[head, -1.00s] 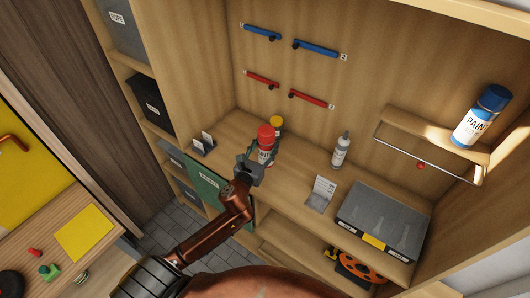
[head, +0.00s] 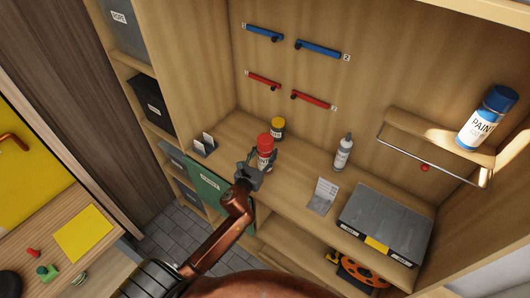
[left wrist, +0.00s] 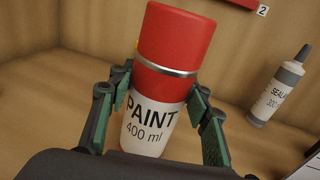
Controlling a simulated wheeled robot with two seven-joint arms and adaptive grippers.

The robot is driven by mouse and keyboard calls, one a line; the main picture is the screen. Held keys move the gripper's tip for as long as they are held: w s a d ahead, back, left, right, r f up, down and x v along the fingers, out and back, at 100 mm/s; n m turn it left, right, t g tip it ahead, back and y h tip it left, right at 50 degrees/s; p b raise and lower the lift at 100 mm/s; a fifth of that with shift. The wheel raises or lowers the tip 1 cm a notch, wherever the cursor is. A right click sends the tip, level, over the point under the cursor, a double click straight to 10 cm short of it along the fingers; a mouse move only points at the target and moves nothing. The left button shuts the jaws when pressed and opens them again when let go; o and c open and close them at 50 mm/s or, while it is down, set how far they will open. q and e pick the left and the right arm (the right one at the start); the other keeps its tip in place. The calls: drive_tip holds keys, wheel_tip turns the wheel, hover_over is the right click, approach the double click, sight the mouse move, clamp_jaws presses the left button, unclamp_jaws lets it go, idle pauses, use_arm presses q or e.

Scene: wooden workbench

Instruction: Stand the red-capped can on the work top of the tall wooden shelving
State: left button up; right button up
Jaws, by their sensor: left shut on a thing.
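The red-capped can (head: 265,150) is upright over the work top (head: 231,128) of the tall wooden shelving, near its front left part. In the left wrist view the can (left wrist: 168,85) shows a white label reading "PAINT 400 ml". My left gripper (head: 258,168) is shut on the can, with one green-padded finger on each side of it. The left wrist view shows these fingers (left wrist: 160,105) too. The can's base is hidden, so I cannot tell whether it touches the work top. My right gripper is not in view.
A yellow-capped can (head: 277,128) stands just behind. A blue-capped paint can (head: 487,118) is on the upper ledge.

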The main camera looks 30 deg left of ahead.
use_arm(q)
drive_tip(key=o, duration=1.5)
drive_tip(key=shift+r, duration=0.1)
drive_tip(key=s, duration=0.4)
drive_tip(key=s+d, duration=0.1)
drive_tip(key=s, duration=0.7)
drive_tip(key=shift+d+r+b, duration=0.25)
drive_tip(key=shift+r+b, duration=0.05)
